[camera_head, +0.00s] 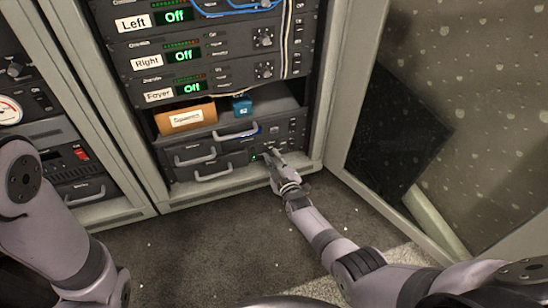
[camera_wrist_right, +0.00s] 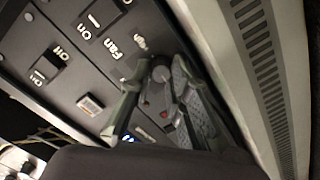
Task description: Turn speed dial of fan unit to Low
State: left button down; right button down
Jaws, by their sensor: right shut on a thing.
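The fan unit (camera_head: 288,129) is a dark panel low in the rack, at the right of the drawers. In the right wrist view its panel (camera_wrist_right: 62,22) fills the upper left, with a "Fan" label and rocker switches marked "On" and "Off". My right gripper (camera_head: 272,157) is at the lower part of this panel. The dial's pointer and Low mark cannot be read. My left gripper is out of view; only its arm shows.
Above are rack units labelled Left, Right and Foyer (camera_head: 158,95), all showing "Off". An orange box (camera_head: 186,118) and a blue block (camera_head: 242,107) sit on the shelf. Drawers with handles (camera_head: 213,173) are left of my right gripper. An open door (camera_head: 400,140) stands at right.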

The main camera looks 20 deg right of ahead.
jog(key=shift+n, duration=0.4)
jog(key=c, duration=1.5)
grip_release()
